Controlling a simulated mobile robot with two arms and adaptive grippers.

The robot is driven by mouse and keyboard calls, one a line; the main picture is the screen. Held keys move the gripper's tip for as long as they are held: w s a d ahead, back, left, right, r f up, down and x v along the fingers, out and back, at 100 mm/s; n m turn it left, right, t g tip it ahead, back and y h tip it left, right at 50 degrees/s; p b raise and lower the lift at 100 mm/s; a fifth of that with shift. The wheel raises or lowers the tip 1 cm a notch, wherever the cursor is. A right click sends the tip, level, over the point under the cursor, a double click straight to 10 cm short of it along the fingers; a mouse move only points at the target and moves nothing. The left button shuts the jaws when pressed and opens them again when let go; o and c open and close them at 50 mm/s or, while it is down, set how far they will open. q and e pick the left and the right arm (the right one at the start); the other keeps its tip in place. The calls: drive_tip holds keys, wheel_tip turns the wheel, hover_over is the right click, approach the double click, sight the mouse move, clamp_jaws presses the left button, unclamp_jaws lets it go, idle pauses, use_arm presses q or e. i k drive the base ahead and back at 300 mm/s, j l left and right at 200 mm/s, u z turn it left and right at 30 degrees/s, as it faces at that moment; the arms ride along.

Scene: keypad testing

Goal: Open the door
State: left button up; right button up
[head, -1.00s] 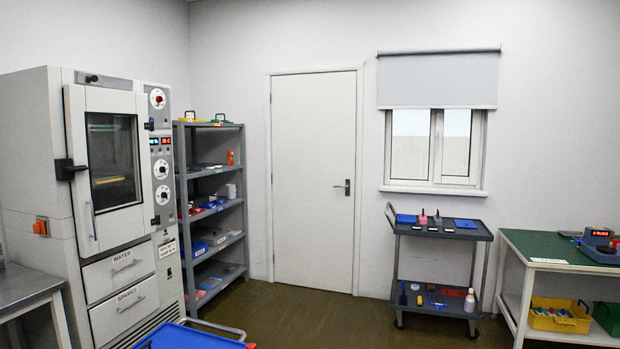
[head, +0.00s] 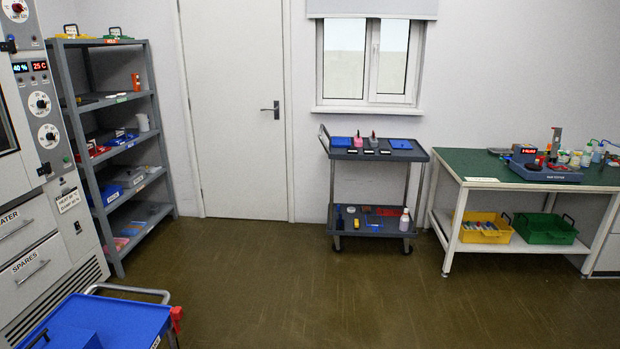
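A white room door (head: 233,110) stands in the back wall in the head view, flush in its frame and shut. Its dark lever handle (head: 271,109) is on the right side of the door. A tall test chamber (head: 40,205) is cut off at the left edge, so only a strip of its own glazed door (head: 6,125) shows; its handle is out of view. Neither of my grippers is in view.
A grey shelf rack (head: 110,100) stands left of the room door, a grey trolley (head: 340,190) to its right. A green-topped bench (head: 475,168) is at right. A blue cart (head: 120,318) is at front left. The middle floor (head: 270,280) is clear.

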sight(234, 49)
drive_tip(key=i+u, duration=0.35)
drive_tip(key=i, duration=2.1)
